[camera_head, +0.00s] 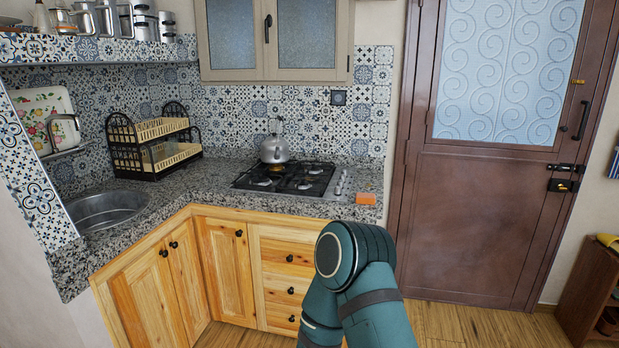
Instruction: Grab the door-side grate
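A gas hob with black grates is set in the granite counter at its right end, towards the brown door (475,205). The door-side grate (313,179) is the right part of the black grating, beside the control knobs. A metal kettle (274,149) stands at the back left of the hob. A teal link of one of my arms rises in front of the counter at the lower middle. No gripper shows in the frame.
A black dish rack (150,145) and a round sink (113,208) are to the left. Wooden cabinets (230,268) stand below. A wooden shelf (590,290) is at the far right.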

